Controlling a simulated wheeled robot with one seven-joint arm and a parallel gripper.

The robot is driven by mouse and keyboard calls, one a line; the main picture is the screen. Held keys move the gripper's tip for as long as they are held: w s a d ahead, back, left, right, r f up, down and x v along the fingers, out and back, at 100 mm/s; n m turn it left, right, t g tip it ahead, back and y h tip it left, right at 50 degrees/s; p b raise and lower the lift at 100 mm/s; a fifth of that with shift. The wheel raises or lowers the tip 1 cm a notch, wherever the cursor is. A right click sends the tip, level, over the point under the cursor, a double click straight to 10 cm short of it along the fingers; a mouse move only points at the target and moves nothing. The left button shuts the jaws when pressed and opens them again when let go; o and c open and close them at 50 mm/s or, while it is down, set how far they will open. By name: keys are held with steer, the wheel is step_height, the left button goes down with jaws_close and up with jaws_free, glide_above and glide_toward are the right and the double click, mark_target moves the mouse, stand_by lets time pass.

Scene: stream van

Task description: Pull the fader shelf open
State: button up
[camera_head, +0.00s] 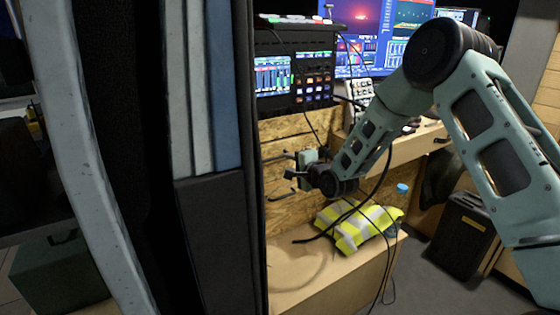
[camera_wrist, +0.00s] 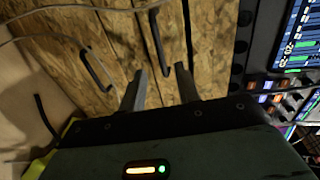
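Several chipboard fronts with dark bar handles face my gripper in the wrist view, and I cannot tell for sure which one is the fader shelf. One handle (camera_wrist: 158,38) shows just beyond the gap between my fingers, and a second handle (camera_wrist: 97,70) is further left on another front. In the head view, handles show above (camera_head: 277,157) and below (camera_head: 284,195) my gripper's level. My gripper (camera_wrist: 161,88) is open with nothing between its fingers. In the head view my gripper (camera_head: 291,173) is in front of the chipboard, partly hidden by its own wrist. The fronts look closed.
A lit control panel (camera_head: 293,80) stands above the chipboard. A desk (camera_head: 400,148) with a small mixer is behind my arm. Cables hang near my wrist. A dark cabinet fills the left.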

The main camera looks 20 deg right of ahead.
mark_target(277, 158)
steer(key=x, duration=0.7)
jaws_close()
